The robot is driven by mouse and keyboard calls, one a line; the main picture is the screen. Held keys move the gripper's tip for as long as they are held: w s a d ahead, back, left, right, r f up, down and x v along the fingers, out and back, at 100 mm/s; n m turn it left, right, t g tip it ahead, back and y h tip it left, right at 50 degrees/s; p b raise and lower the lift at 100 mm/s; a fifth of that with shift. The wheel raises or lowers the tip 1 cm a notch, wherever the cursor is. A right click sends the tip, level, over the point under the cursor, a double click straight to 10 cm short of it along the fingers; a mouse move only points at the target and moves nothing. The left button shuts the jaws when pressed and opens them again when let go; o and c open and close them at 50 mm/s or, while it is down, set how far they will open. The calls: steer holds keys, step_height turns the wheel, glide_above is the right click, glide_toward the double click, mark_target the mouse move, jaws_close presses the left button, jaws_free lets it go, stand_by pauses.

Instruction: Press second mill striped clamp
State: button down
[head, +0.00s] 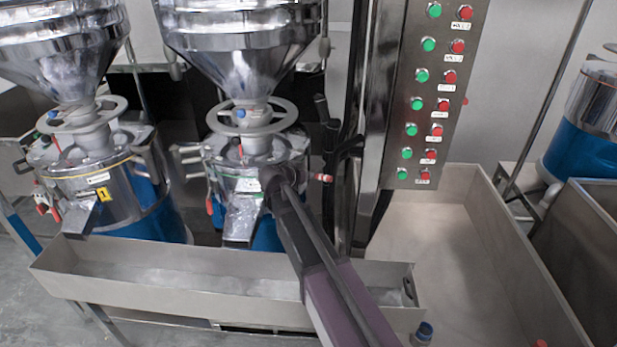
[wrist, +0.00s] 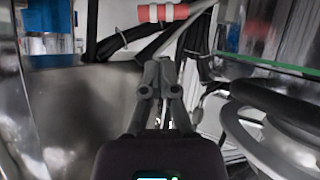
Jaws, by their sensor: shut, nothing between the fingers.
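The second mill (head: 240,185) stands mid-left in the head view, with a metal hopper above, a grey handwheel and a chute at its front. A red clamp handle with pale stripes (head: 322,177) sticks out on its right side. In the wrist view, a red handle with pale bands, the striped clamp (wrist: 165,12), lies across the top, beyond my fingertips. My gripper (wrist: 160,68) is shut and empty, pointing toward it, with a visible gap in the picture. In the head view my arm reaches the mill's front, and the fingers cannot be made out.
The first mill (head: 105,180) stands at left. A long metal trough (head: 160,285) runs below both mills. A button panel (head: 440,90) with green and red buttons rises to the right. In the wrist view, dark hoses and a round rim (wrist: 245,135) lie close by.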

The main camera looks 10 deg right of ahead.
mark_target(319, 178)
steer(key=b+x, duration=0.3)
steer(key=x, duration=0.5)
steer(key=shift+w+d+f, duration=0.1)
